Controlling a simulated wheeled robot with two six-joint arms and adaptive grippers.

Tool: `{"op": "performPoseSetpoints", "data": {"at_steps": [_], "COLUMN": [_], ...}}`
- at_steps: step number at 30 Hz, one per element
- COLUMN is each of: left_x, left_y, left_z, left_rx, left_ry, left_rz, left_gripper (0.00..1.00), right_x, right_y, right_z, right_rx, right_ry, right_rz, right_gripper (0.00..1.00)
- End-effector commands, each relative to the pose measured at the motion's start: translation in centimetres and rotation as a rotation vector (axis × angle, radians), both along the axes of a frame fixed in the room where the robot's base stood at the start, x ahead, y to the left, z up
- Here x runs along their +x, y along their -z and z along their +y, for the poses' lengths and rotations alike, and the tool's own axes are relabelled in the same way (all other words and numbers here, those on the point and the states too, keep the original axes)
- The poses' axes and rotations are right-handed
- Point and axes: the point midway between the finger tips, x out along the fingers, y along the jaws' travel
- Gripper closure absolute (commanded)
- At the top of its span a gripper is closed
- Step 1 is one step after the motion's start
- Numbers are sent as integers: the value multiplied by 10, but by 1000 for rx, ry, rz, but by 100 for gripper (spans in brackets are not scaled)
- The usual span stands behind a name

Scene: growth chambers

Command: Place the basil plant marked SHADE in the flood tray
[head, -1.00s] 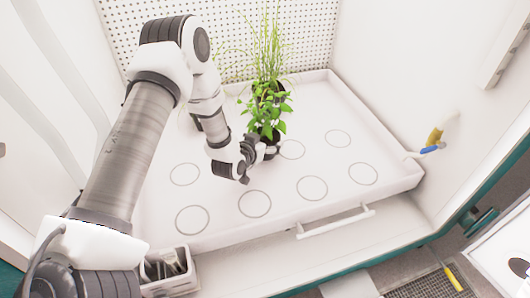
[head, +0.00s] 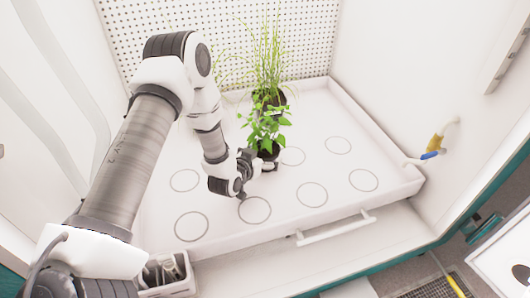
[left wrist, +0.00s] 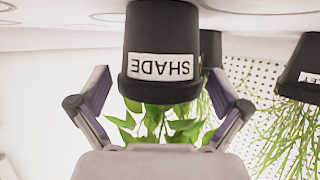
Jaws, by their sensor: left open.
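The basil plant (head: 266,125) is leafy and green in a black pot, and stands upright inside the white flood tray (head: 385,187). In the left wrist view its pot (left wrist: 160,25) appears upside down, with a white label reading SHADE. My left gripper (head: 258,165) reaches the pot from the left front. In the left wrist view its two fingers (left wrist: 158,82) are open, one on each side of the pot, with gaps showing. The pot's base is cut off there, so I cannot tell whether it touches the tray floor.
A grassy plant (head: 268,60) in a dark pot stands close behind the basil. In the left wrist view a labelled pot (left wrist: 302,70) is at the right. Several marked circles on the tray are empty. A tool bin (head: 165,275) and a tray handle (head: 335,229) are in front.

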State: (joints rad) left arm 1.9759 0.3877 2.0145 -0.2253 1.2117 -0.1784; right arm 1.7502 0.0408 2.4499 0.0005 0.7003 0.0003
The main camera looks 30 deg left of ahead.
Motion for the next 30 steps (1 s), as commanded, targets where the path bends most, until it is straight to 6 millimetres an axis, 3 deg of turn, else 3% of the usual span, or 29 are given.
{"op": "performPoseSetpoints", "data": {"at_steps": [1,6,12,30], "left_x": [-11,-53,-87,-93], "left_y": [-11,-30,-40,-40], "left_z": [-1,-3,-5,-6], "left_rx": [-2,-3,-1,1], "left_ry": [-1,-2,0,1], "left_rz": [5,5,3,0], "left_gripper": [0,0,0,0], "right_x": [0,0,0,0], "right_y": [-14,-38,-52,-51], "right_z": [0,1,1,1], "right_rx": [0,0,0,0], "right_ry": [-2,-2,-2,-1], "right_rz": [1,1,1,1], "right_gripper": [60,60,60,60]}}
